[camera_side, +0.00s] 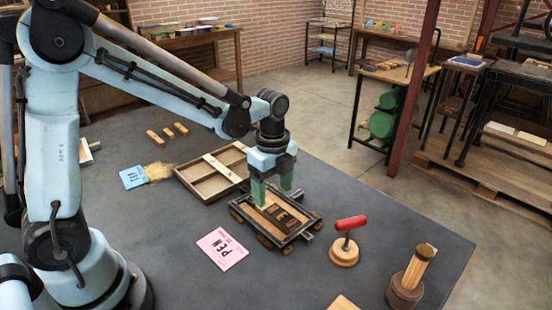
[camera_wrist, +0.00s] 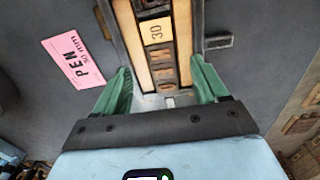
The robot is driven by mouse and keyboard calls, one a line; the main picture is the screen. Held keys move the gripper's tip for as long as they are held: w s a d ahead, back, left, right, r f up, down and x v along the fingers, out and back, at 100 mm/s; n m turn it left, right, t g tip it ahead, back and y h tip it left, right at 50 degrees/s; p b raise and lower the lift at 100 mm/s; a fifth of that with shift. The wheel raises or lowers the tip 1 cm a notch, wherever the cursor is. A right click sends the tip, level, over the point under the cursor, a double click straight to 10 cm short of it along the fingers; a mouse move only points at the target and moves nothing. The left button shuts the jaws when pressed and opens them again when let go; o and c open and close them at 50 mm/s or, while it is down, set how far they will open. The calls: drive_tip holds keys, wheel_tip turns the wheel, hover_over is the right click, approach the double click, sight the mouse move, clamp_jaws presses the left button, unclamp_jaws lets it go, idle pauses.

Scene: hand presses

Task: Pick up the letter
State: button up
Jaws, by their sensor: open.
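Dark letter blocks (camera_side: 285,216) sit in a row between light wooden strips inside a small dark-framed press bed (camera_side: 308,234). In the wrist view the row shows dark letter blocks (camera_wrist: 163,76) and one tan block marked 30 (camera_wrist: 156,31). My gripper (camera_side: 272,190) points down over the far-left end of the bed, its green fingers apart. In the wrist view the gripper (camera_wrist: 162,78) has one finger on each side of the bed, with nothing held between them. Which single letter is meant I cannot tell.
A pink PEN card (camera_side: 222,248) lies left of the bed. A wooden tray (camera_side: 209,175) stands close behind it. A red-handled roller (camera_side: 346,240) and a wooden-handled tool (camera_side: 412,273) stand to the right. A blue card (camera_side: 133,177) and several small wooden blocks (camera_side: 168,133) lie farther back.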

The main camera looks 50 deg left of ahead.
sight(273, 209)
drive_tip(key=shift+f, duration=2.6)
drive_tip(key=c, duration=1.1)
drive_tip(key=shift+r, duration=0.1)
